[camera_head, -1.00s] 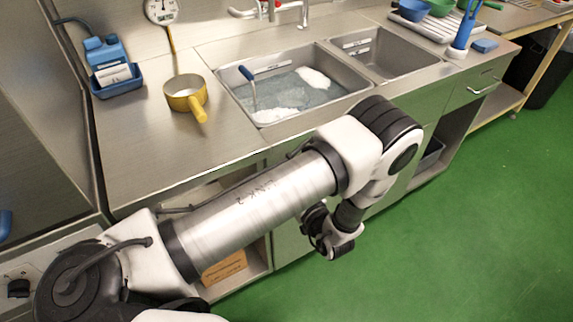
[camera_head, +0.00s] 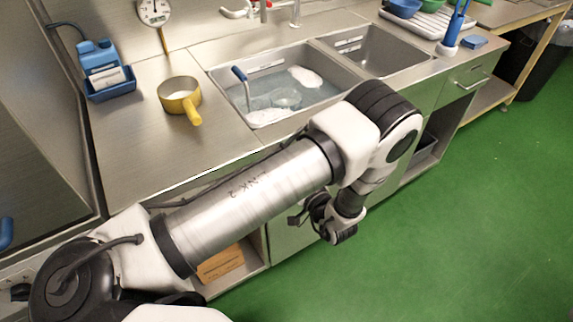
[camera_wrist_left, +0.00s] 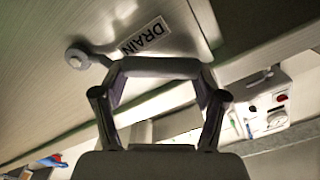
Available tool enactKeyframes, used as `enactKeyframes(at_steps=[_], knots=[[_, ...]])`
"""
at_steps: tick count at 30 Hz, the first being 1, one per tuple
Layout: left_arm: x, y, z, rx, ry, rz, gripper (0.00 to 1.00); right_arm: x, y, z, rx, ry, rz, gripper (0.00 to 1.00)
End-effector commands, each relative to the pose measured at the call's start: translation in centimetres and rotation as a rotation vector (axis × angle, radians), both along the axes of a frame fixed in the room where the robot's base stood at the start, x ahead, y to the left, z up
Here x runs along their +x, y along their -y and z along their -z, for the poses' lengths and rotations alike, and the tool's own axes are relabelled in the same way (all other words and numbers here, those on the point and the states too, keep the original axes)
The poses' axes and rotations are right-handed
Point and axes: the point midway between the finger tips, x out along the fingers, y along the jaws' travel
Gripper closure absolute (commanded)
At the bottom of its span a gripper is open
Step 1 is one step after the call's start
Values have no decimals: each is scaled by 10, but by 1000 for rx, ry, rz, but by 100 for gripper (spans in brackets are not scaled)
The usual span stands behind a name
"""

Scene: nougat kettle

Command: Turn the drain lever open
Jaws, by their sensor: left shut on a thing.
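In the left wrist view the grey drain lever (camera_wrist_left: 160,68) lies as a bar between the fingertips of my left gripper (camera_wrist_left: 160,80), which is shut on it. A round grey knob (camera_wrist_left: 76,58) shows at its left, against a metal panel. A white DRAIN label (camera_wrist_left: 145,36) is just beyond the lever. In the head view my left gripper (camera_head: 325,215) is low in front of the sink cabinet, partly hidden by my wrist. The lever cannot be made out there. My right gripper is not in view.
The sink (camera_head: 345,99) holds water and white foam, with a blue-handled tool (camera_head: 240,75) standing in it. A yellow-handled pan (camera_head: 180,95) and a blue bottle (camera_head: 100,58) stand on the left counter. The green floor (camera_head: 450,230) at right is clear.

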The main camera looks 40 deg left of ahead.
Motion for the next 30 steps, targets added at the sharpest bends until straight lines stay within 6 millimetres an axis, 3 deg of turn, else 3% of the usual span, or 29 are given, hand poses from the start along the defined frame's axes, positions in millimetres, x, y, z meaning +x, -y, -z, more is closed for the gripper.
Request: enactKeyframes(at_steps=[8, 9, 11, 23, 30], knots=[[0, 0, 0, 0, -1, 0, 91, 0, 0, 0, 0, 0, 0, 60], [0, 0, 0, 0, -1, 0, 21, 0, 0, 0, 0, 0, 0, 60], [0, 0, 0, 0, -1, 0, 3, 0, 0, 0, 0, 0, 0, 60], [-1, -1, 3, -8, 19, 0, 3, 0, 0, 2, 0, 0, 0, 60], [-13, -6, 26, -109, 261, -1, 3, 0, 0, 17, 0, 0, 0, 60]])
